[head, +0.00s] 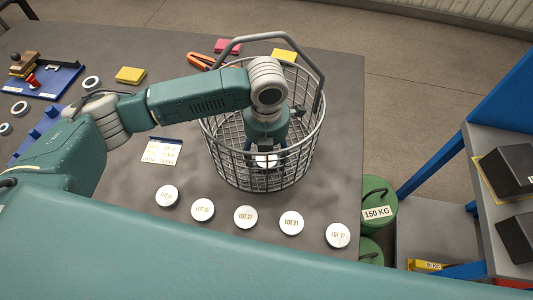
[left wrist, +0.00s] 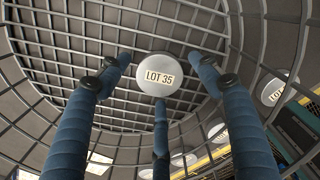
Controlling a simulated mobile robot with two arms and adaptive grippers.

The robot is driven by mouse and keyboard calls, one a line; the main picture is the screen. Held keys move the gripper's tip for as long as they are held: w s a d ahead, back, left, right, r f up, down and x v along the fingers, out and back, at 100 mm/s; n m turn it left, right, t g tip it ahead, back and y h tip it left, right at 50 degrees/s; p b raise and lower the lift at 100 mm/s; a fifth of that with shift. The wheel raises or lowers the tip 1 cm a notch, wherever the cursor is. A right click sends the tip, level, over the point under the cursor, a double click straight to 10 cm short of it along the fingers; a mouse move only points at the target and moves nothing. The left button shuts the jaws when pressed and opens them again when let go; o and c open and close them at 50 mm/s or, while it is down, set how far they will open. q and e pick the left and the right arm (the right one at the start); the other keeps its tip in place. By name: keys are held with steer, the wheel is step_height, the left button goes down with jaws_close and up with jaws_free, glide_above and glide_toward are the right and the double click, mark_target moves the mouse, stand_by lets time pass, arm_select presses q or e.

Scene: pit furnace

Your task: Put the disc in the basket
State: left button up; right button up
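The wire basket (head: 222,165) stands on the grey table with its handle raised. My left gripper (head: 266,152) reaches down inside it. A white round disc (head: 266,161) shows below the gripper, inside the basket. In the left wrist view the disc (left wrist: 160,75) is marked LOT 35 and lies against the basket's wire floor (left wrist: 85,45). The three blue fingers of the left gripper (left wrist: 160,72) stand spread around it, with gaps at the left and right. The lower finger overlaps its edge, so contact there is unclear. My right gripper is not in view.
Several white LOT discs (head: 245,217) lie in a row along the table's near side. A printed card (head: 162,151) lies left of the basket. Orange-handled pliers (head: 201,61) lie behind it. A green 150 KG weight (head: 378,206) stands past the table's right edge.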

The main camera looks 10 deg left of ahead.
arm_select(q)
steer(key=shift+r, duration=0.15)
steer(key=shift+r, duration=0.35)
step_height(320, 180, up, 11)
steer(key=b, duration=0.2)
steer(key=shift+r, duration=0.15)
